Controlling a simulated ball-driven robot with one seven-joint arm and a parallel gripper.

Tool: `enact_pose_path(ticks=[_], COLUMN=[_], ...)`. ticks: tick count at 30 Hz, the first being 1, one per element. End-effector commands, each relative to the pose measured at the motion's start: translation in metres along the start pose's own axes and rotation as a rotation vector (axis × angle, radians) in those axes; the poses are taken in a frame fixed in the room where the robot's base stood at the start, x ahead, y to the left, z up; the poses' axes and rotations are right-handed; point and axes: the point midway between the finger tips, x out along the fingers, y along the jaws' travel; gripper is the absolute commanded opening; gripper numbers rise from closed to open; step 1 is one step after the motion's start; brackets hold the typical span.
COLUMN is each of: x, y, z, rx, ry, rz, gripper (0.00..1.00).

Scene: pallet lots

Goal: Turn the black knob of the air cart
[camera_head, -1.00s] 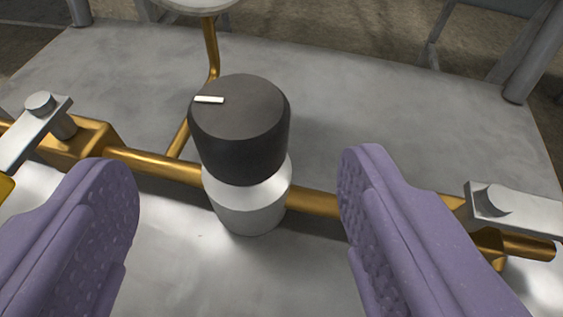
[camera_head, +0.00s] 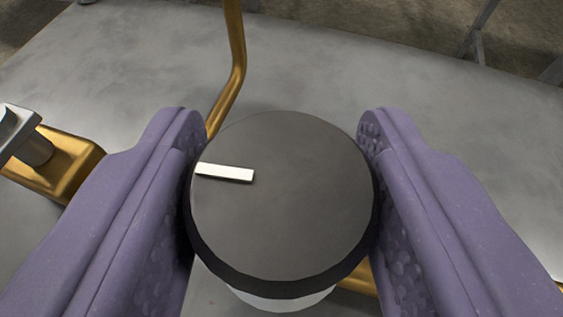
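The black knob (camera_head: 295,215) of the air cart fills the middle of the view, seen from above, with its flat round top toward me. A white pointer mark (camera_head: 225,172) on the top points to the left. My gripper (camera_head: 282,125) has one purple padded finger on each side of the knob. Both fingers meet its sides, with no clear gap, so it looks shut on the knob. A bit of the pale metal body (camera_head: 285,301) shows below the knob; the rest of it is hidden.
A brass pipe (camera_head: 230,75) rises behind the knob. A brass fitting (camera_head: 60,165) with a grey lever (camera_head: 18,130) is at the left. The grey cart plate (camera_head: 400,75) behind the knob is mostly bare.

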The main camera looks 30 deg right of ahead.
Motion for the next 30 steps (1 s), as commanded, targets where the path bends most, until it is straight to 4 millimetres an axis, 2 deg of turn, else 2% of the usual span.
enact_pose_path(ticks=[11, 30], x=[-0.0028, 0.0016], y=[-0.0022, -0.0007], z=[-0.004, 0.0028], rx=[0.035, 0.23], ry=[-0.002, 0.0], rz=[0.091, 0.549], gripper=[0.21, 0.21])
